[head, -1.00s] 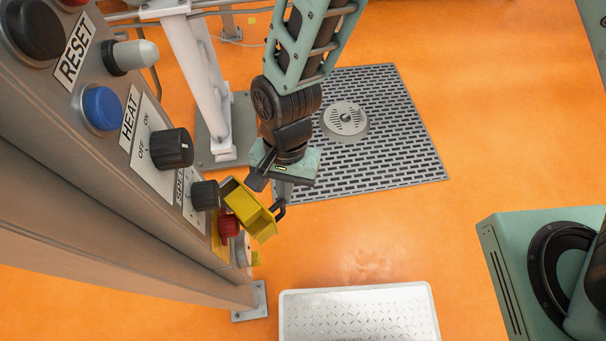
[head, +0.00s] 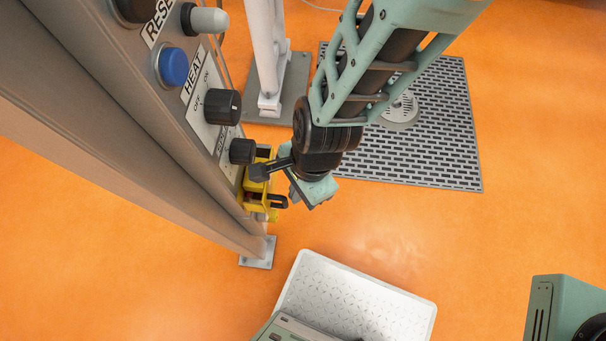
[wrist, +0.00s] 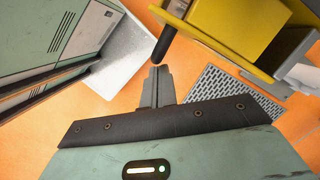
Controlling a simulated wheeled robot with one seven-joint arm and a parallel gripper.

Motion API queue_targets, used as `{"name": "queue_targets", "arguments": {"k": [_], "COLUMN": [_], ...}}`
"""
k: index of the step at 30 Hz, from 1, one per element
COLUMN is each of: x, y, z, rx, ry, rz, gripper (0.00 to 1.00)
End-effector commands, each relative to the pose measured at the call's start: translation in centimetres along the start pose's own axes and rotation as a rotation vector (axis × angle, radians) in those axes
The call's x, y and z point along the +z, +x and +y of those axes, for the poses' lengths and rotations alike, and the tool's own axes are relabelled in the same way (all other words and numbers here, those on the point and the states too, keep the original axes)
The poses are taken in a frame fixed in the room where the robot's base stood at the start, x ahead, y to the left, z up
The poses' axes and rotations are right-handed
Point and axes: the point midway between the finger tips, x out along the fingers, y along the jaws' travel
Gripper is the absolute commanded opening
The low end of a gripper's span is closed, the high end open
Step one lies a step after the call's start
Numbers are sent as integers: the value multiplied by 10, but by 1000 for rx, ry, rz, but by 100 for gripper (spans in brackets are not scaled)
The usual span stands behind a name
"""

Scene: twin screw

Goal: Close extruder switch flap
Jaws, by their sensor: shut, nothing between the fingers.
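The yellow extruder switch flap (head: 250,199) is low on the control panel, below the knobs. It sits close against the panel, partly hidden by my arm, and its red button does not show. I cannot tell if it is fully shut. A black handle (head: 279,201) sticks out from it. In the wrist view the flap (wrist: 215,27) fills the upper right, with the black handle (wrist: 165,45) just beyond my fingertips. My gripper (wrist: 158,72) is shut and empty, close to the handle's end; contact is unclear. In the head view my gripper (head: 298,188) is right of the flap.
Black knobs (head: 222,106) (head: 242,151) and a blue button (head: 171,66) stick out of the panel above the flap. A white tread-plate platform (head: 350,300) lies on the floor at front. A grey floor grate (head: 440,130) lies behind my arm.

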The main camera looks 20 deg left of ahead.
Motion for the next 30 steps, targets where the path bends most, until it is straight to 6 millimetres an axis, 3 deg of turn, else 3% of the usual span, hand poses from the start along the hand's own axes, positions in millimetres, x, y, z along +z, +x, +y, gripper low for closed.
{"name": "queue_targets", "arguments": {"k": [20, 23, 30], "x": [3, -3, -36], "y": [1, -1, -17], "z": [1, -1, -9], "rx": [0, 0, -3], "ry": [0, 2, -2], "rz": [0, 0, 1], "gripper": [0, 0, 0]}}
